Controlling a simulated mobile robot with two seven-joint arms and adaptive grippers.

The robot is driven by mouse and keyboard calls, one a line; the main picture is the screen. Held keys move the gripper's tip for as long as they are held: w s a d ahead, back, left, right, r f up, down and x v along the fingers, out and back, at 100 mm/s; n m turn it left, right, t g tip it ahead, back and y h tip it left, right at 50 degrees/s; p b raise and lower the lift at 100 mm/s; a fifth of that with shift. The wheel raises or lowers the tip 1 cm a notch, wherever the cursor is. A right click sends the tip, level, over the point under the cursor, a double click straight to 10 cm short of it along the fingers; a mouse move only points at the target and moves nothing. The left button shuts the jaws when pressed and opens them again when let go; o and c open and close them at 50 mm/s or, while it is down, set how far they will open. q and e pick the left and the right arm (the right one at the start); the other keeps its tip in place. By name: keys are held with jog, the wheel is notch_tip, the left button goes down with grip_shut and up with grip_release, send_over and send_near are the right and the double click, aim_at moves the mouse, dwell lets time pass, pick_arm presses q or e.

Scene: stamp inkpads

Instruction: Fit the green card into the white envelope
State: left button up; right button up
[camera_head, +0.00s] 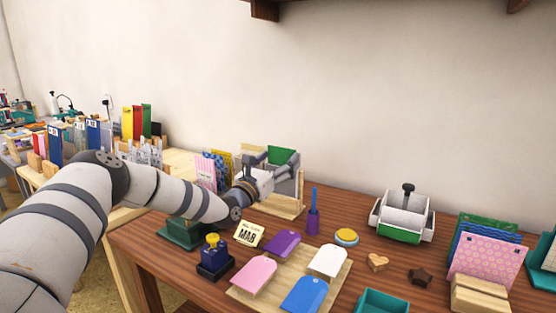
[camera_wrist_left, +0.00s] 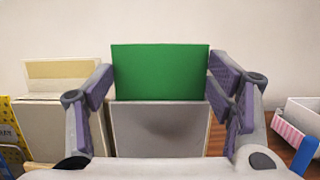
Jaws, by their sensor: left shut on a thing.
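The green card (camera_wrist_left: 160,72) stands upright between the fingers of my left gripper (camera_wrist_left: 163,82), which is shut on it. In the head view the green card (camera_head: 284,156) shows above the left gripper (camera_head: 275,170). Directly below the card in the wrist view is the pale grey-white front of the white envelope (camera_wrist_left: 160,130). The card's lower visible edge lines up with the envelope's top edge; I cannot tell whether the card is inside it. In the head view the envelope (camera_head: 290,186) stands upright, partly covered by the gripper. My right gripper is not in view.
A cream envelope (camera_wrist_left: 60,75) stands left of the white one. A wooden base (camera_head: 285,207) lies under the envelope. A blue pen holder (camera_head: 313,222), yellow-topped inkpad (camera_head: 346,237) and wooden board with coloured tags (camera_head: 262,296) are nearby. A white blotter-like stand (camera_head: 403,215) is to the right.

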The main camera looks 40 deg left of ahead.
pick_arm(q)
jog(key=shift+f, duration=0.55)
jog(key=o, duration=1)
jog(key=shift+s+f, duration=0.1)
